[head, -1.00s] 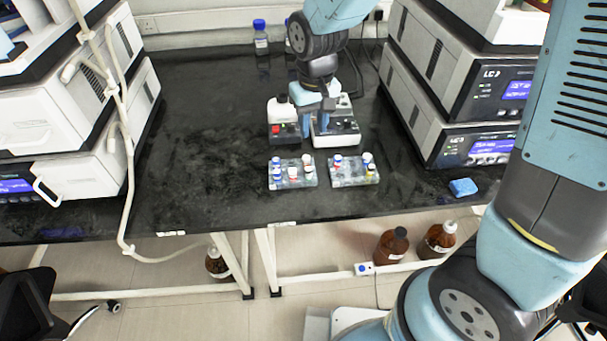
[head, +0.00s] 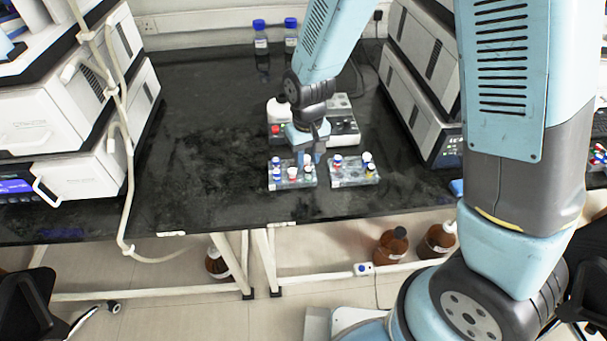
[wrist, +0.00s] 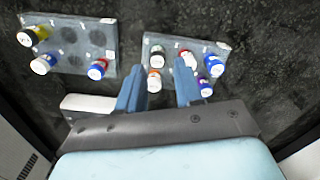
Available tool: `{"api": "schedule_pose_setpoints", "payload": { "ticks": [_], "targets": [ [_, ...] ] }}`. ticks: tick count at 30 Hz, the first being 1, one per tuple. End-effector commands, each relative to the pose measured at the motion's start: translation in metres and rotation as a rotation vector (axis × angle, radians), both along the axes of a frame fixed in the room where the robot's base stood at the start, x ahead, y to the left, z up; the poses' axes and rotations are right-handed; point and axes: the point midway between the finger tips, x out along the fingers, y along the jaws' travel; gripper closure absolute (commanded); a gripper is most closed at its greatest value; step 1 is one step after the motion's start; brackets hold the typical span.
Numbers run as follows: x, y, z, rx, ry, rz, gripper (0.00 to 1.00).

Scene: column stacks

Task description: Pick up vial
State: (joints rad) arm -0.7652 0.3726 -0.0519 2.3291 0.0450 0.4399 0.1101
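Two small grey racks hold capped vials in the head view, the left rack (head: 290,184) and the right rack (head: 354,181). The left rack also shows at the right of the wrist view (wrist: 222,47), with blue-, red- and purple-banded vials. My gripper (head: 313,158) is above the right end of the left rack, fingers pointing down. In the wrist view my gripper (wrist: 158,90) is open with its fingers apart. An orange-banded vial (wrist: 154,84) and a dark-banded vial (wrist: 156,59) appear between the fingers; I cannot tell if either is touched. A red-banded vial (wrist: 188,58) is close to one finger.
A white and black device (head: 341,122) with a red button stands just behind the racks. White instrument stacks (head: 62,130) flank the bench on both sides. Two blue-capped bottles (head: 261,38) stand at the back. The dark bench (head: 195,150) is clear left of the racks.

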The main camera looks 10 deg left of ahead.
Motion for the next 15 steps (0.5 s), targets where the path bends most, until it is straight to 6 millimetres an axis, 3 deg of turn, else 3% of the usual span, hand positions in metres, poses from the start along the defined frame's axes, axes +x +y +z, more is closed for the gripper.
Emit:
{"api": "schedule_pose_setpoints", "payload": {
  "ticks": [9,15],
  "targets": [
    [0.001,-0.003,-0.038,-0.003,0.003,0.001,0.65],
    [0.001,-0.002,-0.046,-0.001,0.002,0.000,0.65]
  ]
}}
